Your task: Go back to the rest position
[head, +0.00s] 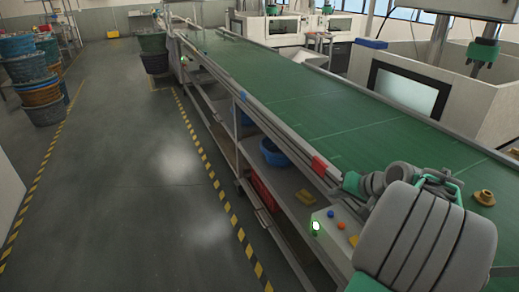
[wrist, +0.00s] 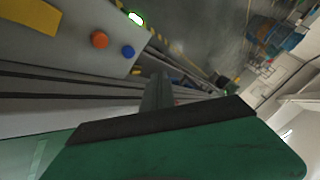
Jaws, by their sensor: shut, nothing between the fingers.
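My gripper (wrist: 158,92) shows in the wrist view as a green body with a dark edge and narrow grey fingers, shut and empty. In the head view my arm is folded at the lower right, and its wrist end, with green parts, is above the near end of the conveyor's edge. The fingers are hard to make out there. A small brass-coloured flanged part (head: 484,197) lies on the green conveyor belt (head: 300,95), to the right of my arm and apart from it.
A control panel (head: 327,237) with a lit green button, orange and blue buttons is close below my wrist. Blue bin (head: 273,152) stands on the shelf under the conveyor. Stacked baskets (head: 38,95) stand at the left. The grey floor (head: 150,180) between striped lines is clear.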

